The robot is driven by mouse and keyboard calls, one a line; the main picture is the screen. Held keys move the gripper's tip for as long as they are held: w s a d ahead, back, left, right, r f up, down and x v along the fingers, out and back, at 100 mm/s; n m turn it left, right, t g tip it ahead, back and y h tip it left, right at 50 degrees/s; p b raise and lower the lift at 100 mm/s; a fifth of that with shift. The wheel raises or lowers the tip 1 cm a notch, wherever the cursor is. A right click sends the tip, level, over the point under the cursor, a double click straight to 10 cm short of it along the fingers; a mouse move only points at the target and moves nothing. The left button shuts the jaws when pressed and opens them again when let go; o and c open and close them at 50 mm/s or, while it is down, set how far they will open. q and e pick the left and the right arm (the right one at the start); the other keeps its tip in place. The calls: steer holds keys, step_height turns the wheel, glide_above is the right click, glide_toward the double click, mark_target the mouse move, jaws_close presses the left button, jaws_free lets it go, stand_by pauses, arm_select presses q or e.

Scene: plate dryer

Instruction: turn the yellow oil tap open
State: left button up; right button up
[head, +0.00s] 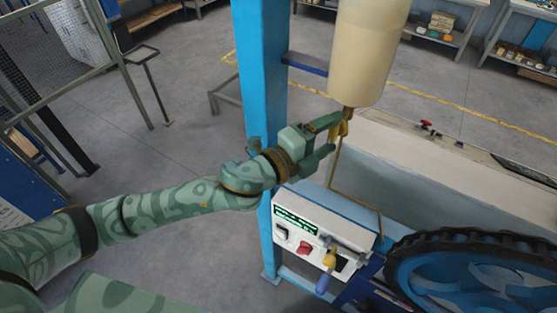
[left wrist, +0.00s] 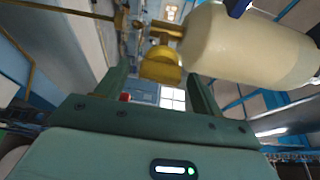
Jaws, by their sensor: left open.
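The yellow oil tap (head: 345,127) sits under the bottom of the cream oil tank (head: 366,55), and a thin brown pipe runs down from it. In the left wrist view the yellow tap handle (left wrist: 161,65) shows beyond and between the fingers, with the tank (left wrist: 250,48) to its right. My left gripper (head: 332,136) is open, with its fingertips at the tap in the head view. I cannot tell whether either finger touches the handle. Part of the tap is hidden behind the upper finger in the head view. My right gripper is not in view.
A blue post (head: 262,75) stands just behind my left wrist. Below is a white control panel (head: 293,235) with a red switch and a yellow-and-blue handle. A large blue wheel (head: 470,280) is at lower right. Open floor (head: 185,110) lies left of the post.

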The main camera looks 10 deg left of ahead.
arm_select(q)
steer(key=b+v, duration=0.4)
steer(key=v, duration=1)
steer(key=shift+a, duration=0.2)
steer(key=shift+s, duration=0.15)
